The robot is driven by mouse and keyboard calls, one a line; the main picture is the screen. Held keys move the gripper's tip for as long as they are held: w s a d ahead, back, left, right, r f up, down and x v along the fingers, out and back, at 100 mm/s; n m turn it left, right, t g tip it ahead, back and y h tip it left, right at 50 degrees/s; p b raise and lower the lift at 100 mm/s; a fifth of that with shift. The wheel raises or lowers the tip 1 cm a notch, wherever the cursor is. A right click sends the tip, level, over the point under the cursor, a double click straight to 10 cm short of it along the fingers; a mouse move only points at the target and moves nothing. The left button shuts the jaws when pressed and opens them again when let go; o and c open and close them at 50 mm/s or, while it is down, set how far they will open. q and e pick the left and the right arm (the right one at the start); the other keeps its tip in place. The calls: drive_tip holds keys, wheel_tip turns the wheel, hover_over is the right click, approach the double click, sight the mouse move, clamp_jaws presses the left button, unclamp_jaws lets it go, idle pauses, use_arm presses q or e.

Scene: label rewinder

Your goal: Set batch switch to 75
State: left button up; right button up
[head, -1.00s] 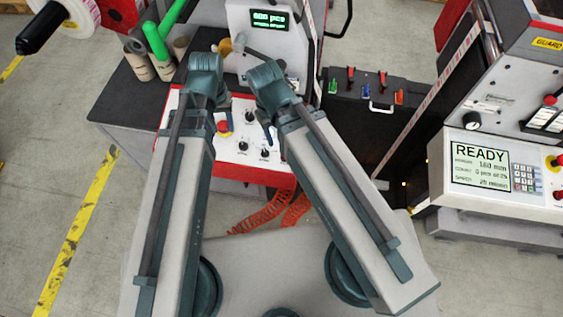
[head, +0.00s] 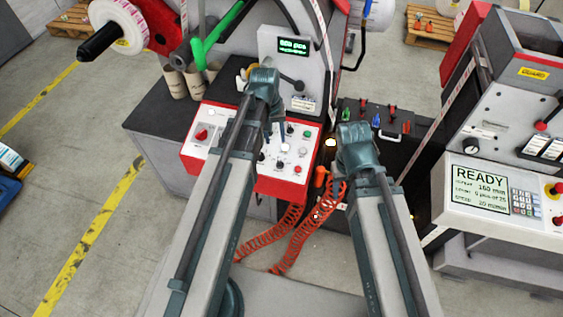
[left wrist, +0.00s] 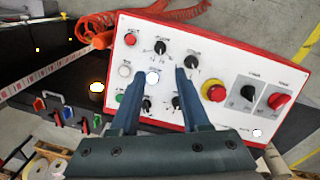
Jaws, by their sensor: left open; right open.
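The red-framed white control panel (head: 203,143) carries several black knobs; it fills the middle of the left wrist view (left wrist: 225,60). The labels are too small to read, so I cannot tell which knob is the batch switch. Two knobs, the upper one (left wrist: 160,47) and the one to its right (left wrist: 190,61), lie just beyond my left fingertips. Two lower knobs (left wrist: 146,103) lie between the fingers in the picture. My left gripper (left wrist: 159,72) is open and empty over the panel; in the head view (head: 270,138) its arm covers part of it. My right gripper (head: 350,160) is right of the panel, its fingers mostly hidden.
A red mushroom button (left wrist: 213,92) and a red rotary switch (left wrist: 278,100) stand on the panel. An orange coiled hose (head: 283,248) hangs below it. The green display (head: 293,46) stands behind. A dark case with coloured levers (head: 392,112) is right.

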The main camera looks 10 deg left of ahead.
sight(279, 162)
use_arm(q)
drive_tip(key=f+b, duration=0.8)
drive_tip(key=f, duration=0.1)
drive_tip(key=d+f+b, duration=0.1)
drive_tip(key=f+b, duration=0.3)
drive_tip(key=b, duration=0.1)
drive_tip(key=shift+w+f, duration=0.15)
drive_tip(key=shift+f, duration=0.1)
drive_tip(key=shift+d, duration=0.1)
drive_tip(key=shift+r, duration=0.1)
clamp_jaws()
